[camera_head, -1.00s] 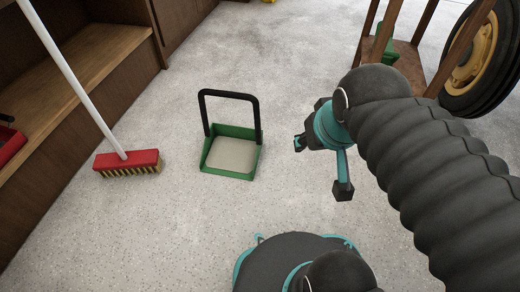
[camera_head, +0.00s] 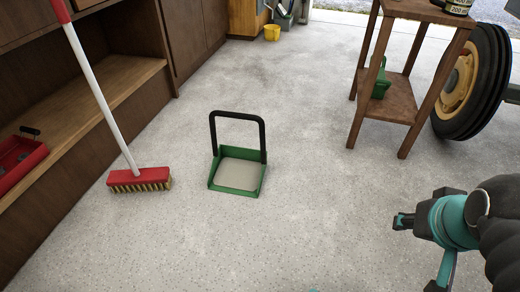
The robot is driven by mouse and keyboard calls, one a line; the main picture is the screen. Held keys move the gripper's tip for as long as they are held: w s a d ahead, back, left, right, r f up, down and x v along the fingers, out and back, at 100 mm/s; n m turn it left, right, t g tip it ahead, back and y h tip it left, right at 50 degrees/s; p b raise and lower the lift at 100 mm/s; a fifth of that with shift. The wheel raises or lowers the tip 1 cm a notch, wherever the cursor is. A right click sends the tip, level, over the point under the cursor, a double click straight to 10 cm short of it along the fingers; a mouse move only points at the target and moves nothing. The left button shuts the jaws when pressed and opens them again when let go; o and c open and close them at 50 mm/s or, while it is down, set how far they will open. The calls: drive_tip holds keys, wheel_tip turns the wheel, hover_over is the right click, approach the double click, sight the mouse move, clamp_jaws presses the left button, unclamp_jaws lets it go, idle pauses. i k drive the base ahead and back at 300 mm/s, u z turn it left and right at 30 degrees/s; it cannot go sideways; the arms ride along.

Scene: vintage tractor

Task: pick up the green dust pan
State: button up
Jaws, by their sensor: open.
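The green dust pan (camera_head: 238,172) stands on the concrete floor near the middle of the view. It has a green rim, a pale inner surface and a black loop handle (camera_head: 238,116) standing upright at its back. My gripper (camera_head: 412,250) is at the lower right, well to the right of the dust pan and apart from it. It is open and holds nothing that I can see. Part of it is cut off by the picture's lower edge.
A red-headed broom (camera_head: 139,179) with a white handle stands left of the dust pan. A wooden shelf unit (camera_head: 90,100) with a red tray (camera_head: 18,160) lines the left. A wooden stand (camera_head: 398,100) and a tractor wheel (camera_head: 470,85) are at right. Floor around the pan is clear.

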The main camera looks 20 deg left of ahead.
sight(236, 171)
drive_tip(key=z, duration=0.2)
drive_tip(key=i, duration=0.8)
drive_tip(key=u, duration=0.8)
drive_tip(key=i, duration=0.75)
drive_tip(key=u, duration=0.75)
